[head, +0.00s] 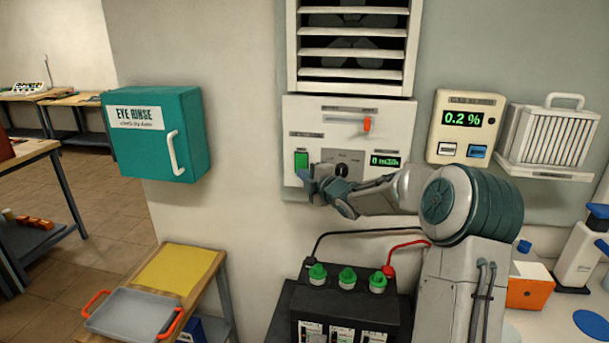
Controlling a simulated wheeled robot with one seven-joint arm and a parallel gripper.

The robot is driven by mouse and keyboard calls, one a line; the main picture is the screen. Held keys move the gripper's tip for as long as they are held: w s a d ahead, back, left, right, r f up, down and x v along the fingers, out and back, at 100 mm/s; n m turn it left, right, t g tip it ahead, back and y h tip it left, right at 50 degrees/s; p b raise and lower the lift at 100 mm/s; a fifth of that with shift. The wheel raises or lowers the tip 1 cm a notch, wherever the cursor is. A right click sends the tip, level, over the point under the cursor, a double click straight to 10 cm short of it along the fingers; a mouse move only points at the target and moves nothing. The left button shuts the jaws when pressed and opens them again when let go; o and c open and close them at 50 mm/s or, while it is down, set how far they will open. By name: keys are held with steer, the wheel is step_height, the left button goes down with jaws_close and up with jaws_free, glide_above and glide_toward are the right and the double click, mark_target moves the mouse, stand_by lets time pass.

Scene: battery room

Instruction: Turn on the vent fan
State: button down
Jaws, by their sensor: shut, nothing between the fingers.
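The vent fan (352,48) sits behind white louvre slats high on the wall. Its white control panel (300,118) is mounted just below. The panel has an orange slider knob (367,124) at the right of its slot, a green button (301,160) at lower left, a dark rotary knob (341,170) on a grey plate, and a small green-lit display (385,161). My gripper (308,178) is shut and empty in front of the panel's lower left, just below the green button. I cannot tell whether it touches the panel. My arm hides the panel's lower edge.
A gas meter (465,118) reading 0.2 % and a white vented box (548,138) hang to the right. A teal eye rinse cabinet (155,135) hangs left. A battery (345,305) with green caps and cables stands below my arm. A wooden table (205,285) stands lower left.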

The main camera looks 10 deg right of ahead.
steer(key=shift+f, duration=0.15)
steer(key=shift+w+d+b, duration=0.1)
steer(key=shift+w+b, duration=0.15)
steer(key=shift+b, duration=0.9)
steer(key=s+d+f+b, duration=0.1)
steer(key=s+b, duration=0.4)
steer(key=s, duration=0.8)
steer(key=shift+d+f, duration=0.2)
steer(key=shift+d, duration=0.45)
